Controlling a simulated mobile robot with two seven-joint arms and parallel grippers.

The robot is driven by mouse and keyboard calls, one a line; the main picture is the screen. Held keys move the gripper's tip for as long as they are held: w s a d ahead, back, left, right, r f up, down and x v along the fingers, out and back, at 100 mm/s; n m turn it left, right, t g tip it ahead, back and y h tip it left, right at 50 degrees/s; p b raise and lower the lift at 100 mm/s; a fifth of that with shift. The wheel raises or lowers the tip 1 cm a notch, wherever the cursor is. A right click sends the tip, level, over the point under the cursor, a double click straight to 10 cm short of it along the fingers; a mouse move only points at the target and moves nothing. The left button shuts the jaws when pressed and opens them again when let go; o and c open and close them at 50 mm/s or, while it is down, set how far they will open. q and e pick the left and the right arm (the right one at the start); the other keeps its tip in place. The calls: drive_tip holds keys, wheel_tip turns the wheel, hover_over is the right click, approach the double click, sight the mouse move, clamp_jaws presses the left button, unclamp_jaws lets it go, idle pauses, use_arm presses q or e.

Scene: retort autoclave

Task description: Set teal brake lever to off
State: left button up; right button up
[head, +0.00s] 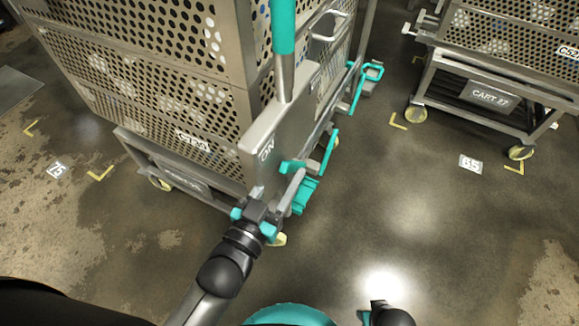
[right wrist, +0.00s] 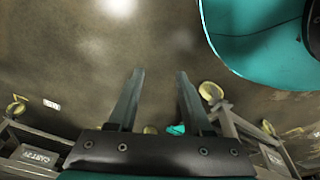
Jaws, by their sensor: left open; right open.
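The teal brake lever (head: 283,28) stands near the top middle of the head view, with a teal grip on a bare metal shaft. Its shaft enters a grey housing (head: 285,125) marked ON on the near end; no OFF mark is visible. The grip's top is cut off by the picture edge. My left gripper (head: 275,186) is open below the ON mark, beside the cart's corner and apart from the lever's grip. My right gripper (right wrist: 160,75) is open and empty over the floor in the right wrist view.
The lever is on a perforated metal cart (head: 180,90). Teal parts (head: 305,195) stick out along the cart's side near my left gripper. Another cart, labelled CART 27 (head: 490,95), stands at the upper right. Open floor (head: 410,210) lies between and in front of them.

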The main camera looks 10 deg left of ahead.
use_arm(q)
drive_tip(key=shift+x, duration=1.15)
clamp_jaws()
idle(0.7)
